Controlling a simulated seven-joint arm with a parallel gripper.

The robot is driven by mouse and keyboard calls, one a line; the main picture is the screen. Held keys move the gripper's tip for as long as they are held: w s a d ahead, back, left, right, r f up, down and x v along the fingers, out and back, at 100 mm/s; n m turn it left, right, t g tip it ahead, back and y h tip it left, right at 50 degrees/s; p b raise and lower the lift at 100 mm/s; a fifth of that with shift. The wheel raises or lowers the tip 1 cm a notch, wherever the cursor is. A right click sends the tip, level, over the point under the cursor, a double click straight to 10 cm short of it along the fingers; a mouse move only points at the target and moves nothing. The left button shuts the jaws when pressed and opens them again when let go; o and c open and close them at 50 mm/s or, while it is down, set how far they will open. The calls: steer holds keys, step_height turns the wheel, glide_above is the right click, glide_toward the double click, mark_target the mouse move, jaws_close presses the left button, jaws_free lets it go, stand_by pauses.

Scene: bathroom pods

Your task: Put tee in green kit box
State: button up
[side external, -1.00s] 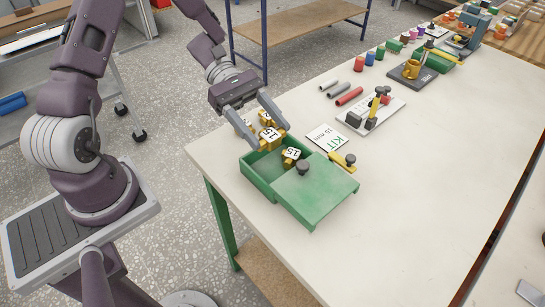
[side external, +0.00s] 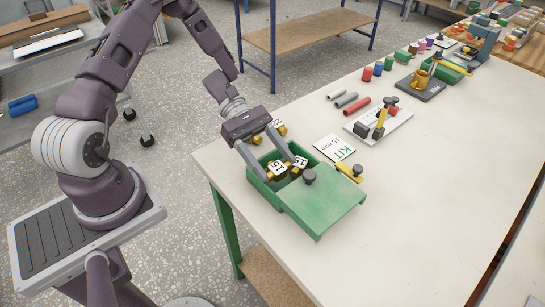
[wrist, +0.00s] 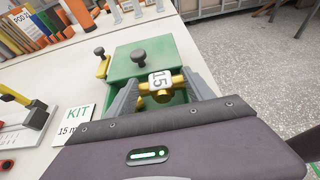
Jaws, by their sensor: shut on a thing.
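The green kit box (side external: 268,193) stands near the table's corner, its lid (side external: 322,203) with a dark knob covering only part of it. My gripper (side external: 279,167) is shut on a brass tee (side external: 277,171) with a white label reading 15, at the box's open end. A second brass tee labelled 15 (side external: 300,163) sits at the opening beside the lid. In the wrist view a tee (wrist: 160,79) shows between the fingers, with the lid (wrist: 150,55) beyond. How deep the held tee is in the box is hard to tell.
A brass tee labelled 22 (side external: 280,128) lies on the table behind my gripper. A KIT 15 mm card (side external: 335,148) and a yellow clamp (side external: 349,172) are beside the box. Pipes (side external: 347,100) and a white fixture plate (side external: 378,125) are farther back. The table's right side is clear.

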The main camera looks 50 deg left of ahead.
steer(key=o, duration=1.6)
steer(key=shift+r, duration=0.1)
